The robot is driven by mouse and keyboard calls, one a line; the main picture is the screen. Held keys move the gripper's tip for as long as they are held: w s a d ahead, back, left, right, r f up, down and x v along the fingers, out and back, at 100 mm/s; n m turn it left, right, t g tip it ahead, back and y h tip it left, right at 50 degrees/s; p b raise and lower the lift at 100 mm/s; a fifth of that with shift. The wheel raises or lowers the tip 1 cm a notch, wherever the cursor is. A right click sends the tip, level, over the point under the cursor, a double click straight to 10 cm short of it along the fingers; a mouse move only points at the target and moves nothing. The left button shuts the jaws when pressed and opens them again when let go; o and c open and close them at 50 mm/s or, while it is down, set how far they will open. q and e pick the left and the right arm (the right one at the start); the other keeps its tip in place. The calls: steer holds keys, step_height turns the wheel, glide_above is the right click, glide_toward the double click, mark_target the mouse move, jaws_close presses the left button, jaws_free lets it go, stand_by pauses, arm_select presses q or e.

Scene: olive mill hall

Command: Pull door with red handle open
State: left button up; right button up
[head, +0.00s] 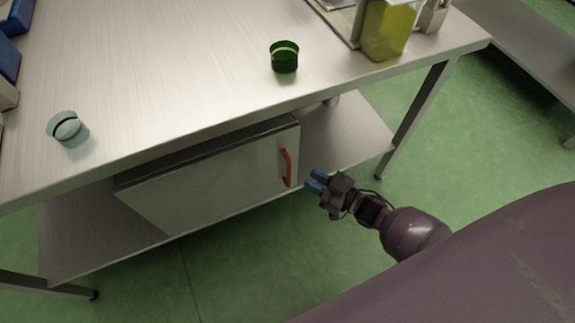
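A pale grey cabinet door (215,182) with a red handle (286,167) sits on the lower shelf under the metal table. The door looks shut. The red handle is an upright bar near the door's right edge. My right gripper (313,182) has blue fingertips and is just to the right of the handle, pointing left towards it. The two fingertips show a small gap between them, with nothing seen in it. The gripper appears apart from the handle. My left gripper is not in view.
The metal table (180,70) overhangs the cabinet. On it stand a green cup (284,57), a pale blue-grey cup (67,128) and a container of yellow-green liquid (387,28). A table leg (415,115) stands behind my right gripper. Green floor in front is clear.

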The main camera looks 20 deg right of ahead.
mark_target(289, 168)
steer(key=shift+b+x, duration=0.65)
steer(key=shift+x, duration=3.45)
jaws_close()
